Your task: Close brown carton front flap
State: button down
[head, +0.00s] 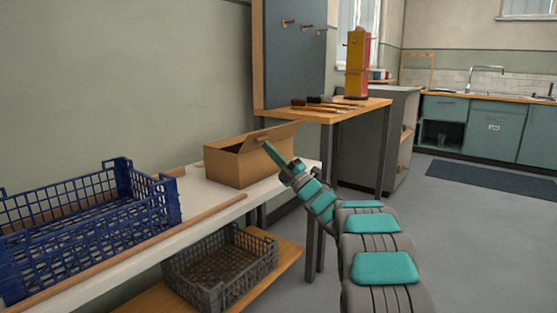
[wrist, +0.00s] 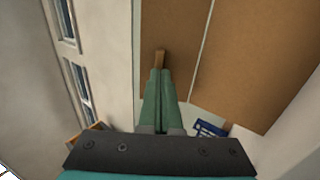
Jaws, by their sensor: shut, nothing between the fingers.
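The brown carton (head: 232,168) stands on the light bench top, with a dark gap showing at its top. A flap (head: 284,131) on the side nearer my arm is raised and slants outward. My gripper (head: 268,145) is at this flap's side of the carton, its fingers pointing up and left. In the wrist view my gripper (wrist: 160,68) has its fingers together, with nothing held between them. Brown cardboard panels (wrist: 255,60) fill the upper right there, split by a pale seam. I cannot tell whether the fingertips touch the cardboard.
A blue crate (head: 175,207) stands on the bench (head: 215,202) to the left. A grey crate (head: 272,264) sits on the lower shelf. A wooden table (head: 350,112) with tools and a red-yellow dispenser (head: 356,65) stands behind. Floor at right is open.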

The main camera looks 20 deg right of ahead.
jog(key=shift+w+a+r, duration=0.1)
jog(key=shift+w, duration=0.1)
jog(key=shift+r, duration=0.1)
